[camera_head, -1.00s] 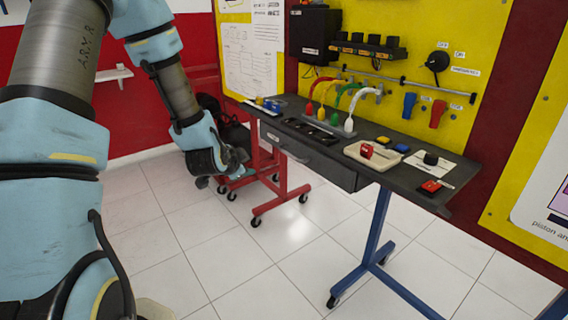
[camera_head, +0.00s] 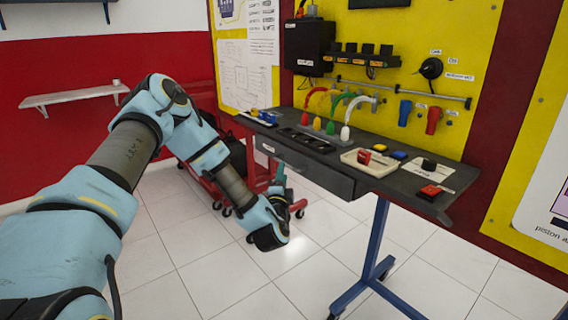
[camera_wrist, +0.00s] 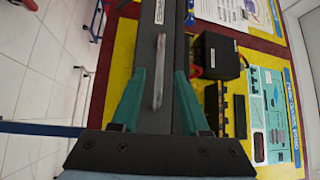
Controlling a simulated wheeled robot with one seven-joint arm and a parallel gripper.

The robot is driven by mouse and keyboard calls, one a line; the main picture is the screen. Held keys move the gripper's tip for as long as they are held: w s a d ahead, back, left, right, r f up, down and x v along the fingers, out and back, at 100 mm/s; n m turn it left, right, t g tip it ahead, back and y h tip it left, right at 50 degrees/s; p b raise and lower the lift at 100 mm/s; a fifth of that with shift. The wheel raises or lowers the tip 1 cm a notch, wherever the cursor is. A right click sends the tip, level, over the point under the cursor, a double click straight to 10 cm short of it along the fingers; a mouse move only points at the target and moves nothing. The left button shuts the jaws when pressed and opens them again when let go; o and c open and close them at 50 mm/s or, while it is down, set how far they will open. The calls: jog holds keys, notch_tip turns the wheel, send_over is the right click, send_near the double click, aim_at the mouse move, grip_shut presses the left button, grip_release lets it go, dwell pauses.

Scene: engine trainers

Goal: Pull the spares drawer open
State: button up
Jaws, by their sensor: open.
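The spares drawer (camera_head: 318,178) is a dark grey drawer under the worktop, and its front looks flush and shut. In the wrist view its front (camera_wrist: 150,35) bears a small white label and a pale bar handle (camera_wrist: 159,75). My gripper (camera_wrist: 159,72) is open, with its two teal fingers on either side of the handle in the picture. The gap in depth between fingertips and handle is hard to judge; no grip on it shows. In the head view my gripper (camera_head: 289,192) is in front of the drawer, and the handle is hard to make out.
The dark worktop (camera_head: 320,152) carries coloured hoses, a pale tray (camera_head: 370,168) and small blocks. A blue table leg (camera_head: 375,245) stands right of my gripper. A red wheeled stand (camera_head: 205,185) is behind my arm. The tiled floor in front is clear.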

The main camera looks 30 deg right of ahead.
jog(key=p+x, duration=0.1)
jog(key=x, duration=0.5)
grip_shut()
dwell(0.3)
dwell(1.1)
